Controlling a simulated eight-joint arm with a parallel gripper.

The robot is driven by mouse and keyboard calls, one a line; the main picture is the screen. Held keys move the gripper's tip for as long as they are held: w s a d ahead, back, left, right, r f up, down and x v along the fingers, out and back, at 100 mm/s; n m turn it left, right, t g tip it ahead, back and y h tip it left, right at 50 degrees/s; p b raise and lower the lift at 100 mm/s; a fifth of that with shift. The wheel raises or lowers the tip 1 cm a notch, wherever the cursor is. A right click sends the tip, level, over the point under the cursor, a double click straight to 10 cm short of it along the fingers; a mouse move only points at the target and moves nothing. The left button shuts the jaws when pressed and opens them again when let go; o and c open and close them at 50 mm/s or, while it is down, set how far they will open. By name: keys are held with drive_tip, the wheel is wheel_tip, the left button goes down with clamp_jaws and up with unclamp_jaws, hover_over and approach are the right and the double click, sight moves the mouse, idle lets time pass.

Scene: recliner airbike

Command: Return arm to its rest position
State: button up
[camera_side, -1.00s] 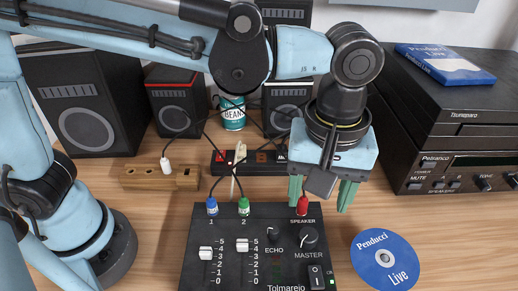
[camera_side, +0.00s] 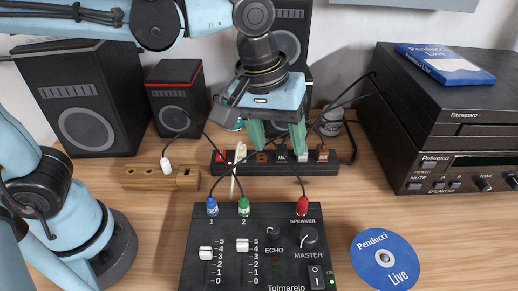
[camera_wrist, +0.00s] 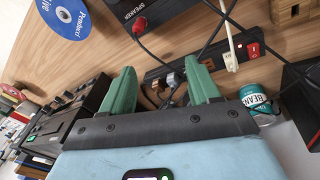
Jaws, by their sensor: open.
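My gripper (camera_side: 277,141) has green fingers that stand apart, with nothing held between them. In the side view it hangs above and in front of the power strip (camera_side: 225,161), behind the black mixer (camera_side: 225,262). In the wrist view the open fingers (camera_wrist: 160,92) point toward the power strip (camera_wrist: 222,58) and its plugs. The blue and light-blue arm reaches in from the upper left of the side view.
Speakers (camera_side: 85,97) stand at the back, one partly behind my gripper. Black stereo units (camera_side: 450,115) with a blue CD case (camera_side: 445,64) stand at right. A blue disc (camera_side: 385,261) and wooden block (camera_side: 160,177) lie on the table. Cables cross behind the mixer.

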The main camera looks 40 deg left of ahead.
drive_tip(key=s+a+f+m+t, duration=0.1)
drive_tip(key=a+f+m+t, duration=0.1)
drive_tip(key=a, duration=0.6)
drive_tip(key=s+a+f+m+t+y, duration=0.1)
drive_tip(key=a+f+m+t, duration=0.1)
drive_tip(key=a, duration=0.7)
drive_tip(key=shift+s+a+m+t, duration=0.2)
drive_tip(key=shift+m+t, duration=0.1)
drive_tip(key=shift+t, duration=0.3)
